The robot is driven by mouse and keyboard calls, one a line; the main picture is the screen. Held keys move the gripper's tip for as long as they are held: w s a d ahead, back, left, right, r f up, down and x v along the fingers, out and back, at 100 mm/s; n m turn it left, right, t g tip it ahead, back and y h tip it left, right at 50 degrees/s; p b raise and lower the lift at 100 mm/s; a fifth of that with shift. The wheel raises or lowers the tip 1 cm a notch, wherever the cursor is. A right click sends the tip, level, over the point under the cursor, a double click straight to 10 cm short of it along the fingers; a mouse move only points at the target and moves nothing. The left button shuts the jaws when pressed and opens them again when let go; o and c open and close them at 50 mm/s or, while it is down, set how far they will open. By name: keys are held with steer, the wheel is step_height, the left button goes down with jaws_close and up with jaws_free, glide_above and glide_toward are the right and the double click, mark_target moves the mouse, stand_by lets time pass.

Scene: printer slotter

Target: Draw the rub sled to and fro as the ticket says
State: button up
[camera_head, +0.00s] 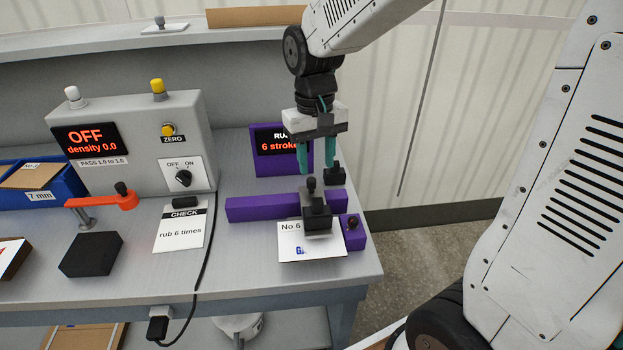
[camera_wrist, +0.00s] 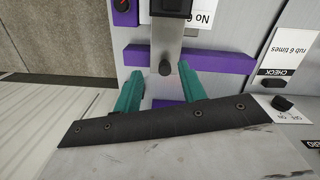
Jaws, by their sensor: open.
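The rub sled (camera_head: 316,214) is a dark block with an upright black knob on a grey arm, seated across a purple rail (camera_head: 262,207). Its front part rests on a white printed card (camera_head: 297,252). In the wrist view the sled's knob (camera_wrist: 165,68) shows between and just beyond my teal fingertips. My gripper (camera_head: 317,170) is open and empty, pointing down above the knob, apart from it. The ticket (camera_head: 180,228) reads "CHECK, rub 6 times". The purple rub display (camera_head: 271,150) reads "6 stroke", partly hidden by my gripper.
A grey density meter (camera_head: 140,140) reads OFF, 0.0, with a rotary switch (camera_head: 183,178). An orange lever (camera_head: 105,201), black block (camera_head: 91,254) and blue bin (camera_head: 45,185) stand left. A purple block with a black knob (camera_head: 352,228) stands right of the card, near the bench edge.

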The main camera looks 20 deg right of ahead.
mark_target(311, 179)
steer(key=shift+w+r+t, duration=0.25)
steer(key=shift+w+t, duration=0.05)
steer(key=shift+w, duration=0.75)
step_height(311, 179, down, 8)
steer(key=shift+r, duration=0.2)
steer(key=shift+c, duration=0.3)
jaws_close()
